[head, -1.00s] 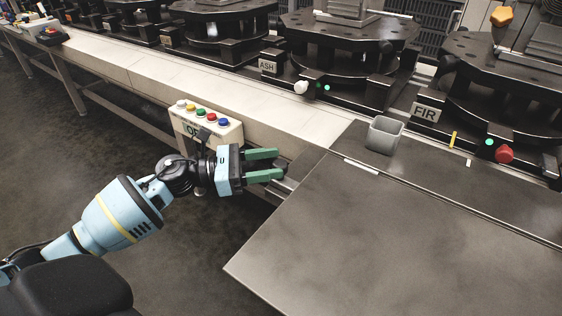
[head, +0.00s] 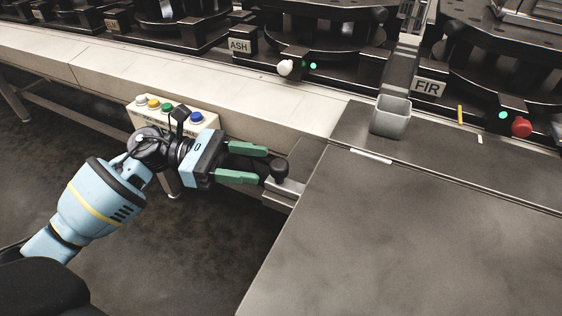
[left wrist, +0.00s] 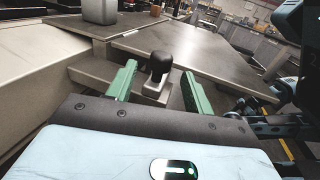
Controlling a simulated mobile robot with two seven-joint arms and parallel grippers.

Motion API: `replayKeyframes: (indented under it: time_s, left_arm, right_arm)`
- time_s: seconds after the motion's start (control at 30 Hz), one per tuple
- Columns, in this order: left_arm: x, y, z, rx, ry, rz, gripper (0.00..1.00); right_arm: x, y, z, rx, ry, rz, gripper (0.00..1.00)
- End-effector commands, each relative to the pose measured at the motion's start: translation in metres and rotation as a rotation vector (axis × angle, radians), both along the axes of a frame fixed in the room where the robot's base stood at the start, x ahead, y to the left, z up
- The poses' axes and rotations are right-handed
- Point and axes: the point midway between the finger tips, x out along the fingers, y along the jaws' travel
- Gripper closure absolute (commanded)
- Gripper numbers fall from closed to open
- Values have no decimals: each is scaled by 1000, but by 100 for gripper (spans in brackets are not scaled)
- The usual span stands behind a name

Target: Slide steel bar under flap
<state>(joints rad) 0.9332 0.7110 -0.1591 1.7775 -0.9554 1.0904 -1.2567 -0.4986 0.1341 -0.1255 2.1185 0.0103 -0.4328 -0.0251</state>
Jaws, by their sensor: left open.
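My left gripper (head: 262,164) is open and empty, with green fingers pointing right. A black knob (head: 280,171) stands upright on the steel bar (head: 284,193) just beyond the fingertips. In the left wrist view, the knob (left wrist: 160,63) shows between and ahead of the two fingers (left wrist: 158,84); I cannot tell whether they touch it. The steel bar (left wrist: 156,90) sticks out from the left edge of the flap (head: 400,240), a large flat grey panel; its far part is hidden. The flap (left wrist: 205,52) also shows in the left wrist view. My right gripper is not in view.
A button box (head: 172,116) with coloured buttons is on the counter side behind my left wrist. Black fixtures with ASH (head: 239,46) and FIR (head: 428,86) labels line the back. Open floor lies left of the flap.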

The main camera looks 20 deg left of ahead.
Motion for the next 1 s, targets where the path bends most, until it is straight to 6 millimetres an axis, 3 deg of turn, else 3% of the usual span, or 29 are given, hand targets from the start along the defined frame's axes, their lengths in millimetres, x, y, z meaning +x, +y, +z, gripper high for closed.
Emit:
replayKeyframes:
  time_s: [0.33,0.8,1.0]
  left_arm:
    - [0,-7,0,2,-1,-10,48]
    - [14,-67,0,1,0,-9,48]
    - [17,-76,0,2,-1,-7,48]
  right_arm:
    - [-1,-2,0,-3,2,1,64]
    - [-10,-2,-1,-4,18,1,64]
    - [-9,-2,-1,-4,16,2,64]
